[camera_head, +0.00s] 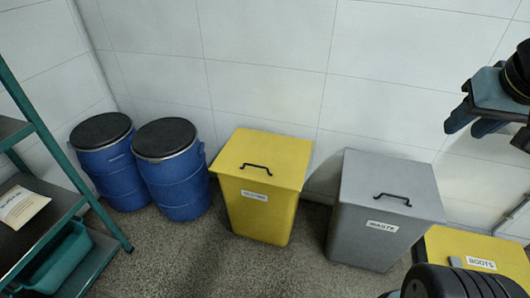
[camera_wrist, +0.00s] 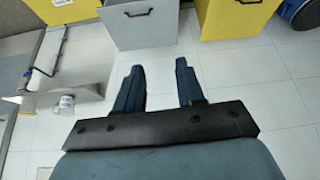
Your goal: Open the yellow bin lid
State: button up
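A yellow bin (camera_head: 258,210) stands against the wall in the middle of the head view. Its flat yellow lid (camera_head: 265,150) is closed, with a black handle (camera_head: 257,167) and a white label near the front edge. The yellow bin also shows at the top of the wrist view (camera_wrist: 225,18). My gripper (camera_head: 470,126) is at the right of the head view, raised and well away from this bin. In the wrist view its two blue fingers (camera_wrist: 157,75) are apart, with nothing between them.
A grey bin (camera_head: 372,235) labelled "WASTE" stands between the yellow bin and a second yellow container (camera_head: 465,246) labelled "BOOTS". Two blue drums (camera_head: 172,180) stand to the left. A green-framed shelf (camera_head: 35,225) is at the far left.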

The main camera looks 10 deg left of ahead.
jog(key=w+a+r+n+g+y, duration=0.1)
jog(key=w+a+n, duration=0.15)
jog(key=w, duration=0.55)
jog(key=w+a+r+n+g, duration=0.1)
jog(key=w+a+n, duration=0.1)
jog(key=w+a, duration=0.35)
jog(key=w+a+f+n+g, duration=0.1)
jog(key=w+a+f+n, duration=0.1)
jog(key=w+a+f, duration=0.45)
jog(key=w+a+f+n+g, duration=0.1)
jog(key=w+a+n, duration=0.25)
jog(key=w, duration=0.65)
jog(key=n+g, duration=0.4)
jog(key=n, duration=0.3)
send_over(259, 172)
jog(key=shift+h, duration=0.4)
jog(key=w+x, duration=0.3)
jog(key=x, duration=1.2)
jog(key=w+f+x, duration=0.1)
jog(key=w+x, duration=0.2)
jog(key=x, duration=1.2)
jog(key=w+f+x, duration=0.1)
jog(key=w+x, duration=0.2)
jog(key=x, duration=1.2)
jog(key=shift+w+d, duration=0.35)
jog(key=shift+d, duration=0.1)
